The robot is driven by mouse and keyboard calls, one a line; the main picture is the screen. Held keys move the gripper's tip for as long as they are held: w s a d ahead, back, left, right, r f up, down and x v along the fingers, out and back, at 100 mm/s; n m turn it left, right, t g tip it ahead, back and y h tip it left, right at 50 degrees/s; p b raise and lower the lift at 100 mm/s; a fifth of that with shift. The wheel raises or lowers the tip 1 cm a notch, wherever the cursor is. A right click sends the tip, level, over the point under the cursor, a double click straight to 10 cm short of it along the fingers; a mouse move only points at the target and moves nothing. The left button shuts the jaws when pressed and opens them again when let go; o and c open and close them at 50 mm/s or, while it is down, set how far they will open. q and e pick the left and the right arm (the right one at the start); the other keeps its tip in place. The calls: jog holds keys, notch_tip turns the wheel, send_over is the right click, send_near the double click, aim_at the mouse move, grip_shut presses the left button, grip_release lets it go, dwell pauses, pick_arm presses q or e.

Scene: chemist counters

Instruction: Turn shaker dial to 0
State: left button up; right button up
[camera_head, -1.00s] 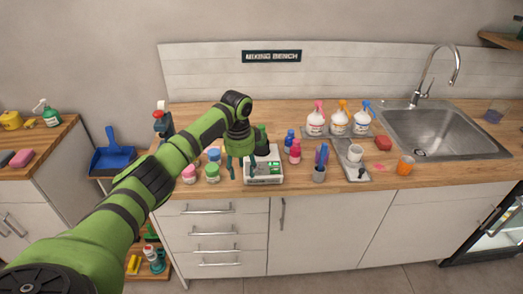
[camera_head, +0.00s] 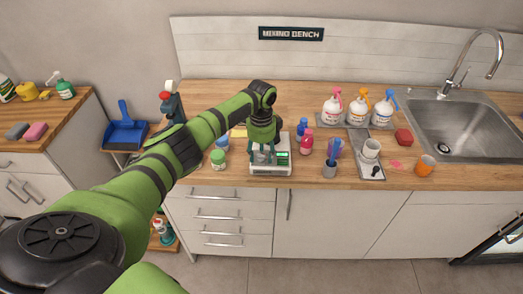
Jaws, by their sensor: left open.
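The shaker (camera_head: 271,168) is a small white box with a green panel, near the front edge of the wooden counter. My left gripper (camera_head: 262,157) is open and points down at the shaker, with its fingers over the shaker's top and front. The gripper hides much of the shaker's top. The dial and its setting are too small or covered to make out. My right gripper is not in view.
Small lidded jars (camera_head: 218,159) stand left of the shaker. Bottles (camera_head: 306,141) and a cup of pens (camera_head: 330,168) stand to its right. Spray bottles (camera_head: 357,110), a grey tray (camera_head: 371,168) and the sink (camera_head: 470,125) lie further right.

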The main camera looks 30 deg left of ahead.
pick_arm(q)
grip_shut()
jog(key=shift+r+n+p, duration=0.15)
jog(key=shift+n+p, duration=0.45)
jog(key=shift+n, duration=0.1)
jog(key=shift+n+p, duration=0.5)
jog(key=shift+n, duration=0.3)
jog(key=n+p, duration=0.2)
jog(key=n, duration=0.3)
jog(key=shift+p, duration=0.35)
jog(key=n, duration=0.4)
jog(key=shift+p, duration=0.35)
jog(key=n, duration=0.5)
jog(key=shift+n, duration=0.4)
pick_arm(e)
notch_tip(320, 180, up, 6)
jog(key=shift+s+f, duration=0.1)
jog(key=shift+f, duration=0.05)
